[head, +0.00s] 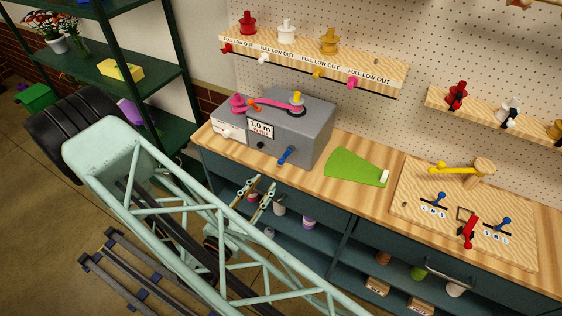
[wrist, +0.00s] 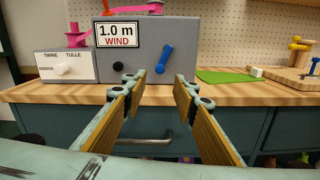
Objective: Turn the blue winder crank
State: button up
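The blue winder crank (head: 286,155) is on the front face of a grey winder box (head: 312,135) on the wooden counter. In the wrist view the crank (wrist: 164,60) tilts, with its upper end to the right, just right of the picture's middle. A "1.0 m WIND" sign (wrist: 118,33) and a black knob (wrist: 118,67) are left of it on the same face. My gripper (wrist: 150,88) is open and empty, its two fingers spread wide below and in front of the crank, apart from it. In the head view my gripper (head: 261,190) shows in front of the counter's edge.
A twine/tulle selector box (wrist: 66,66) stands left of the winder. A green sheet (head: 352,166) lies on the counter to the right, then a board (head: 415,207) with levers. Shelves with cups are under the counter. A pegboard with spool shelves is behind.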

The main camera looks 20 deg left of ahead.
aim_at(280, 163)
jog(key=shift+p+x, duration=0.7)
jog(key=shift+x, duration=5.75)
jog(key=c, duration=0.8)
